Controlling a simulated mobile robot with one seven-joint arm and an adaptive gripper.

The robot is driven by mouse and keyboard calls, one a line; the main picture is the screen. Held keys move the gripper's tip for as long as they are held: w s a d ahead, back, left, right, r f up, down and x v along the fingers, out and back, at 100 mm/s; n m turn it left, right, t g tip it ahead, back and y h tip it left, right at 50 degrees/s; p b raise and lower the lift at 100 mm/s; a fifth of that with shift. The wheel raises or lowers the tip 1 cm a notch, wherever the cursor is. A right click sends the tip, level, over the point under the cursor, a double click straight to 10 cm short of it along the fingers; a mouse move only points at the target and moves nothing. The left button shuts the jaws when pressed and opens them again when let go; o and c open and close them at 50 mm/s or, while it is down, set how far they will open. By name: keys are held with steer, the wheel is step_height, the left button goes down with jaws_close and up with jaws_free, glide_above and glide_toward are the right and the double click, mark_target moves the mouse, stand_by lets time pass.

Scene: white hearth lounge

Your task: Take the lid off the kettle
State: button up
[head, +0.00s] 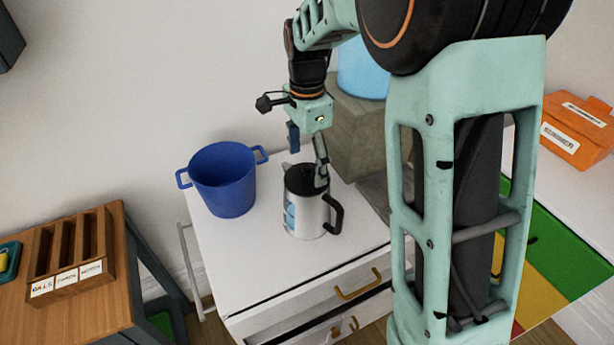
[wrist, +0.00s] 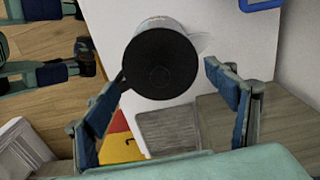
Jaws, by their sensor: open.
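The kettle (head: 308,215) is a silver cylinder with a black handle and a blue-marked window, upright on the white cabinet top. Its black lid (head: 297,178) is on top, partly hidden by a gripper finger in the head view. In the wrist view my gripper (wrist: 163,82) is open, with a blue-padded finger on each side of the lid and nothing held. Whether a finger touches the kettle cannot be told.
A blue pot (head: 222,182) stands left of the kettle on the cabinet top (head: 262,258). A grey-brown block (head: 355,135) with a light-blue container (head: 362,72) on it stands behind right. A wooden divided box (head: 70,245) is on the left table. An orange case (head: 580,130) is far right.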

steer(key=shift+f, duration=1.1)
steer(key=shift+s, duration=0.1)
jaws_close()
